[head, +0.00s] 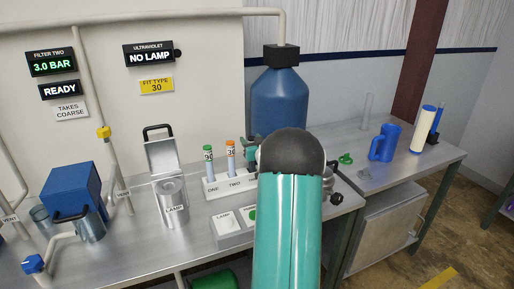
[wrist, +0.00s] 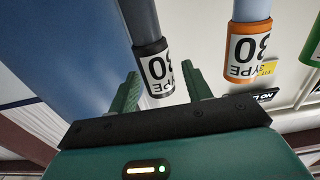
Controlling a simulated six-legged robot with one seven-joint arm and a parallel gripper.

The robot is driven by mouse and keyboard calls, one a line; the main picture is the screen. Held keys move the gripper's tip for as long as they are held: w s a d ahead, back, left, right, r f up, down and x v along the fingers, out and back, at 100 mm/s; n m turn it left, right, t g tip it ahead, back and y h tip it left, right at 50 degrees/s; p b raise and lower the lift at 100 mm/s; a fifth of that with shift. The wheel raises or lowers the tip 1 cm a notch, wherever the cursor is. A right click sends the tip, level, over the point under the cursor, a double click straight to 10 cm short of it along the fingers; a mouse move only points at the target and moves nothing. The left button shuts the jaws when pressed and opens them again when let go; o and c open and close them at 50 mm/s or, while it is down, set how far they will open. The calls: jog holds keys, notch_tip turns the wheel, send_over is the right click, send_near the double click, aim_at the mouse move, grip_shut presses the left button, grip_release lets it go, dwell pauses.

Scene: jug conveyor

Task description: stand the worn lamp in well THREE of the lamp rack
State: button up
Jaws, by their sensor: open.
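The worn lamp, a grey tube with a dark end and a white TYPE 30 label (wrist: 158,72), is between the two green fingers of my gripper (wrist: 160,78) in the wrist view. The fingers are open, one on each side of it; contact cannot be told. The lamp rack (head: 213,190) is a white block with wells ONE and TWO showing. A green-capped lamp (head: 208,164) stands in ONE and an orange-capped lamp (head: 231,158) in TWO. In the head view my arm hides well THREE and the worn lamp, so whether it is seated cannot be told.
Left of the rack is a steel lamp housing (head: 172,203) with its lid raised. A panel with buttons (head: 228,224) lies in front of the rack. A large blue bottle (head: 280,103) stands behind. A blue jug (head: 385,143) is on the right table. The display (head: 149,55) reads NO LAMP.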

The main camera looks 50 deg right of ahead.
jog(key=v, duration=1.2)
jog(key=w+a+r+g+y, duration=0.1)
jog(key=w+a+r, duration=0.2)
jog(key=a, duration=0.3)
jog(key=w+a+r+g, duration=0.1)
jog(key=w+a+r, duration=0.15)
jog(key=a, duration=0.25)
jog(key=a+r+n+g+y, duration=0.2)
jog(key=a, duration=1.3)
jog(key=s+a+f+n+g+y, duration=0.1)
jog(key=s+a+n+g+y, duration=0.1)
jog(key=s+a, duration=0.6)
jog(key=s+a+f+n+g+y, duration=0.2)
jog(key=s+a, duration=0.7)
jog(key=a, duration=0.8)
jog(key=shift+a+g+y, duration=0.3)
jog(key=shift+g+y, duration=0.6)
jog(key=shift+y, duration=0.2)
jog(key=shift+s+d, duration=0.1)
jog(key=shift+d, duration=0.05)
